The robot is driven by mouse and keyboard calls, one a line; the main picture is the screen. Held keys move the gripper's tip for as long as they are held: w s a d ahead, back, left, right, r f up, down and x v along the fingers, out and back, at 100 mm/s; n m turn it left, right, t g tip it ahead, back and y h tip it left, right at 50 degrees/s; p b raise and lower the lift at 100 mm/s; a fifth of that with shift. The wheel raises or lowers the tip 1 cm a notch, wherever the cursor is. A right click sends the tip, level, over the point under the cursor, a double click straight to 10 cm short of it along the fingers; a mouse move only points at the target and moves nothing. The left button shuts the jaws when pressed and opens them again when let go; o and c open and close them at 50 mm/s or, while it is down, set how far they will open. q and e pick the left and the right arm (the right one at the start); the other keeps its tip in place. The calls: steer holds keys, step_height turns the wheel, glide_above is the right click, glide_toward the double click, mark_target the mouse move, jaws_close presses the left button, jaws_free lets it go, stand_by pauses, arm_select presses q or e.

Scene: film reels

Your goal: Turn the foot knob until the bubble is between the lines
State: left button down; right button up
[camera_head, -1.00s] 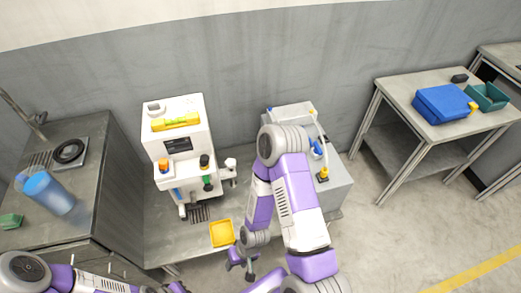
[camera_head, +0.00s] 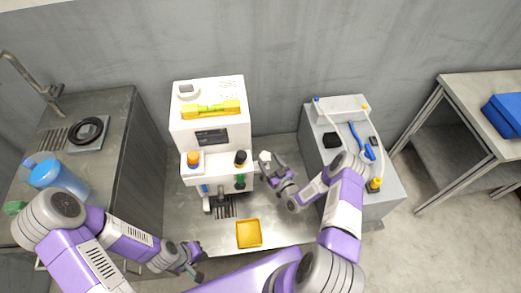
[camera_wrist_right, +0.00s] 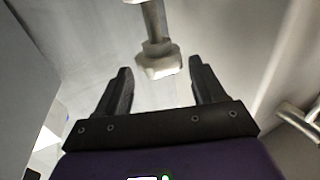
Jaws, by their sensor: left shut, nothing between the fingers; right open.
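The white machine (camera_head: 211,138) stands on the metal table against the wall. A yellow level (camera_head: 211,109) with a greenish vial lies on its top; the bubble and lines are too small to read. In the right wrist view a pale lobed knob (camera_wrist_right: 158,62) on a stem, apparently the foot knob, is just beyond and between the fingertips. My right gripper (camera_head: 275,172) is by the machine's right side. Its open fingers (camera_wrist_right: 160,78) show apart and empty in the wrist view. My left gripper (camera_head: 199,264) is shut and empty near the table's front edge.
A yellow tray (camera_head: 249,234) sits at the table's front. The left counter (camera_head: 112,130) holds a blue pitcher (camera_head: 58,178) and a black ring (camera_head: 87,131). A grey cabinet (camera_head: 385,198) with tubes and small parts stands right of my right gripper.

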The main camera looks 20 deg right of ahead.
mark_target(263, 153)
steer(key=w, duration=0.1)
steer(key=w+b, duration=0.1)
steer(key=w, duration=0.2)
steer(key=shift+w+a+b, duration=0.3)
steer(key=shift+w, duration=0.6)
steer(key=shift+c, duration=0.3)
steer(key=c, duration=0.6)
steer(key=shift+a, duration=0.1)
steer(key=shift+r+h, duration=0.1)
steer(key=shift+h, duration=0.4)
